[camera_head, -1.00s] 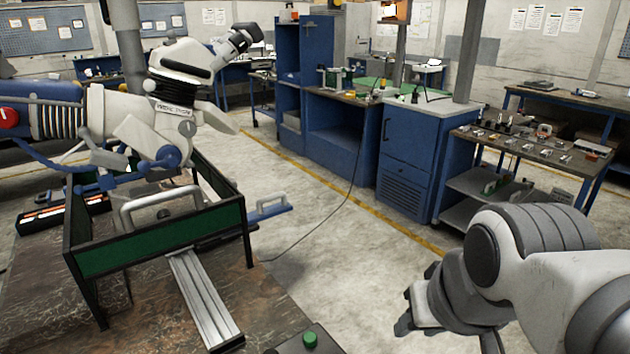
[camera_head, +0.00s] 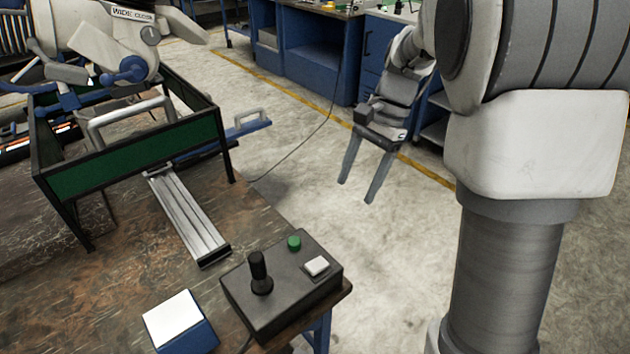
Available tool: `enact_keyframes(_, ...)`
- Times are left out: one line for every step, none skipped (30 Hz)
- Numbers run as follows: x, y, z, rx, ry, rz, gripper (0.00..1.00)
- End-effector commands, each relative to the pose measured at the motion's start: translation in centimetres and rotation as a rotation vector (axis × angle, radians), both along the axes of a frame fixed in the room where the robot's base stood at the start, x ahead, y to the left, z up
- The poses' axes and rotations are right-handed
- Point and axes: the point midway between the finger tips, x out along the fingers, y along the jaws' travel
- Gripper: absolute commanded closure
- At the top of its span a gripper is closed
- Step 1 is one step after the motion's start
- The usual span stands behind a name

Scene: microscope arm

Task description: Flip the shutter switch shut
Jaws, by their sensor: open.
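The white microscope (camera_head: 105,45) stands at the upper left, cut off by the top edge of the view. A small grey dial or lever (camera_head: 150,35) shows on its side beside a printed label. A dark control box (camera_head: 283,285) sits at the table's near right corner, with a black joystick (camera_head: 259,272), a green button (camera_head: 294,243) and a white rocker-like switch (camera_head: 316,266). I cannot tell which control is the shutter switch. My gripper (camera_head: 358,188) is open and empty, fingers pointing down, over the floor right of the table and apart from everything.
A green-panelled frame (camera_head: 134,160) and a metal rail (camera_head: 185,215) stand on the brown table (camera_head: 110,290). A blue box with a white top (camera_head: 181,322) lies left of the control box. Blue cabinets (camera_head: 320,50) stand behind. Open floor surrounds my gripper.

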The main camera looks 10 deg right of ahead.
Motion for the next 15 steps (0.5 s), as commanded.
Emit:
enact_keyframes(0.5, 0.0, -0.8, 0.000, 0.023, -0.018, 0.30)
enact_keyframes(0.7, 0.0, -1.1, 0.000, 0.035, -0.027, 0.30)
enact_keyframes(1.0, 0.0, -1.3, 0.000, 0.047, -0.039, 0.30)
enact_keyframes(1.1, 0.0, -1.5, 0.000, 0.053, -0.046, 0.30)
enact_keyframes(1.2, 0.0, -1.6, 0.000, 0.058, -0.051, 0.30)
enact_keyframes(1.3, 0.1, -1.8, 0.001, 0.062, -0.055, 0.30)
enact_keyframes(1.3, 0.1, -1.9, 0.001, 0.066, -0.057, 0.30)
enact_keyframes(1.3, 0.1, -2.1, 0.002, 0.067, -0.058, 0.30)
enact_keyframes(1.2, 0.2, -2.4, 0.002, 0.068, -0.058, 0.30)
enact_keyframes(1.1, 0.3, -2.7, 0.002, 0.068, -0.058, 0.30)
enact_keyframes(1.0, 0.5, -3.1, 0.002, 0.068, -0.057, 0.30)
enact_keyframes(0.9, 0.6, -3.6, 0.001, 0.069, -0.057, 0.30)
enact_keyframes(0.7, 0.8, -4.1, 0.001, 0.069, -0.057, 0.30)
enact_keyframes(0.6, 1.0, -4.7, 0.001, 0.070, -0.057, 0.30)
enact_keyframes(0.4, 1.3, -5.5, 0.000, 0.070, -0.056, 0.30)
